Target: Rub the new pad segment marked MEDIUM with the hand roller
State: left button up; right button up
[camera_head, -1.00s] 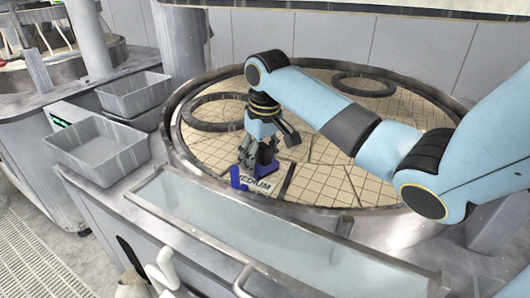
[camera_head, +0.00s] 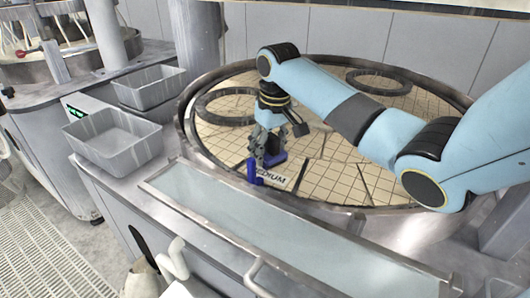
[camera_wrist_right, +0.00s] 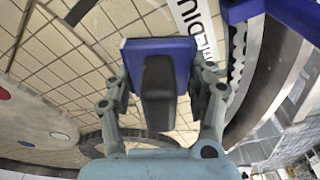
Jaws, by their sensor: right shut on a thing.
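The MEDIUM pad segment shows as a white strip with dark lettering (camera_head: 271,177) near the front rim of the tiled platen (camera_head: 335,180). The strip is partly visible in the wrist view (camera_wrist_right: 193,25). My right gripper (camera_head: 266,158) is above the platen, just behind the label. It is shut on the hand roller, whose dark grip (camera_wrist_right: 159,90) sits between the fingers, with a flat blue body (camera_wrist_right: 135,50) beyond. The roller's contact with the pad is hidden. My left gripper is out of view.
Raised metal rims surround the platen. Two dark rings (camera_head: 378,82) (camera_head: 224,119) lie toward the back and left. Grey bins (camera_head: 113,143) (camera_head: 150,86) stand at left. A long pale trough (camera_head: 270,235) runs along the front.

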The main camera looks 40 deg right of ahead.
jog(key=shift+w+d, duration=0.25)
jog(key=shift+d, duration=0.55)
jog(key=shift+w+d, duration=0.2)
jog(key=shift+d, duration=0.6)
jog(key=shift+w+d, duration=0.25)
jog(key=shift+d, duration=0.55)
jog(key=shift+r, duration=0.1)
notch_tip(320, 180, up, 6)
jog(key=shift+r, duration=0.15)
